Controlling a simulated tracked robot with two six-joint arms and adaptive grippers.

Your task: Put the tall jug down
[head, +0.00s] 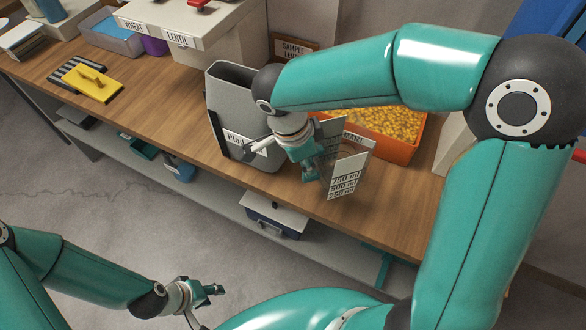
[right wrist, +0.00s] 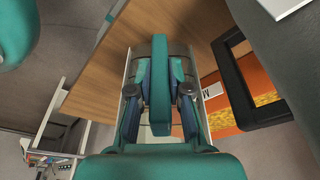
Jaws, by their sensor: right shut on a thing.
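The tall jug (head: 348,176) is a see-through vessel with dark volume marks on a white panel. It is at the front edge of the wooden bench, in front of the orange bin, and looks tilted. I cannot tell whether the jug's base touches the bench. My left gripper (head: 212,289) is low over the floor, away from the bench, with its finger gap unclear.
A tall grey open container (head: 228,108) stands just left of the jug. An orange bin (head: 398,151) of yellow pieces stands behind it. The bench top (head: 160,105) between float and grey container is clear.

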